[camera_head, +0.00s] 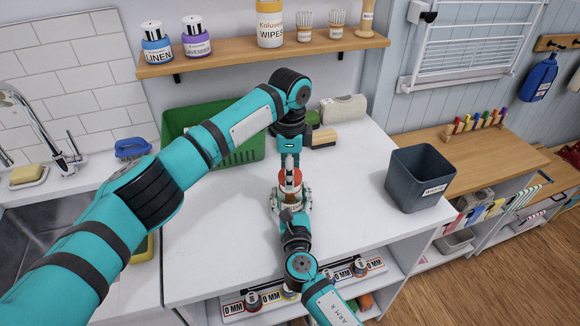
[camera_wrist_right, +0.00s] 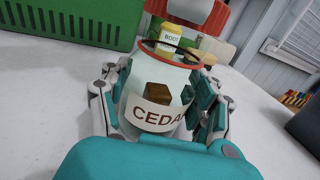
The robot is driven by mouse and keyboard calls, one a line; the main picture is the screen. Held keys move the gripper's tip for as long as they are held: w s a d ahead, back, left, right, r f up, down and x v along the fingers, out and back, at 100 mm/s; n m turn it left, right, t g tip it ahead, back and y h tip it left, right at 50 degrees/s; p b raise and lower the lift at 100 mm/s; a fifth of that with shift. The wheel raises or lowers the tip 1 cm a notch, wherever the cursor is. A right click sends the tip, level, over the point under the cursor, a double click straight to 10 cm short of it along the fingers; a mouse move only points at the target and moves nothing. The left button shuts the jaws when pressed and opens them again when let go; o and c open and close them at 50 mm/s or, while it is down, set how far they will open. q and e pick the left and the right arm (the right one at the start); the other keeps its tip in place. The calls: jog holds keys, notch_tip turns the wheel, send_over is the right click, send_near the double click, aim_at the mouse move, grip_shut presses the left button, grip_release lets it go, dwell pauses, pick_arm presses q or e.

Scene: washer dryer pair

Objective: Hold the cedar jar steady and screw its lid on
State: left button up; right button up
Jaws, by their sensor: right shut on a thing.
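The cedar jar (camera_wrist_right: 157,95) is a clear jar labelled CEDAR, upright on the white counter, with a red ring around its top and a brown block inside. My right gripper (camera_head: 291,203) is shut around its body; its fingers show on both sides in the wrist view. The red lid (camera_head: 290,177) is above the jar in the head view. A red part of it also shows at the top of the wrist view (camera_wrist_right: 195,12), apart from the jar's open rim. My left gripper (camera_head: 289,163) points down from above, shut on the lid; its fingertips are small and partly hidden.
A green basket (camera_head: 238,148) stands behind the jar, with a wooden-backed brush (camera_head: 320,138) and a rolled towel (camera_head: 343,109) to its right. A dark grey bin (camera_head: 418,178) stands at the counter's right. The counter between jar and bin is clear.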

pick_arm(q)
jog(key=shift+f, duration=0.75)
dwell(0.4)
jog(key=m, duration=0.5)
jog(key=shift+m, duration=0.3)
jog(key=m, duration=1.1)
jog(key=shift+w, duration=0.1)
jog(key=m, duration=0.6)
jog(key=o, duration=0.7)
jog(key=shift+o, duration=0.2)
